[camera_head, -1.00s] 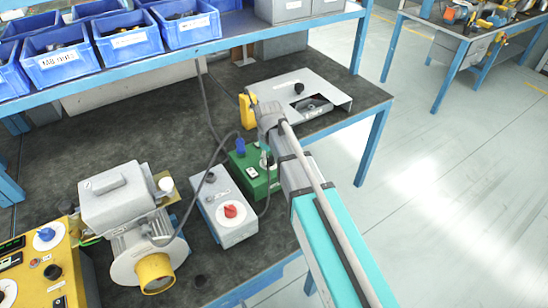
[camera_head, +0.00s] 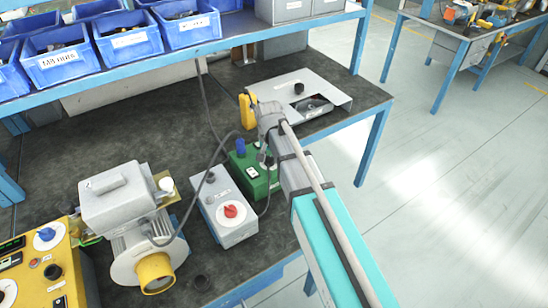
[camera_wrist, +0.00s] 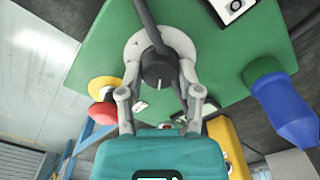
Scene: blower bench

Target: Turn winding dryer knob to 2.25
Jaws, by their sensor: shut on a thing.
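A green box (camera_head: 240,176) stands on the bench, and its face fills much of the wrist view (camera_wrist: 215,75). A dark round knob (camera_wrist: 158,70) with a white pointer line sits on a pale dial ring (camera_wrist: 133,50) on that box. The pointer is toward the bottom of the wrist view. The dial's marks are too small to read. My gripper (camera_wrist: 161,78) is shut on the knob, one finger on each side. A dark cable crosses over the dial's upper part. In the head view my arm hides the knob.
A blue plug-like part (camera_wrist: 282,105) and a red mushroom button (camera_wrist: 102,112) stick out near the fingers. A grey box with a red knob (camera_head: 230,211), a blower motor (camera_head: 118,200) and a yellow panel (camera_head: 75,280) stand to the left. A metal plate unit (camera_head: 315,88) lies behind.

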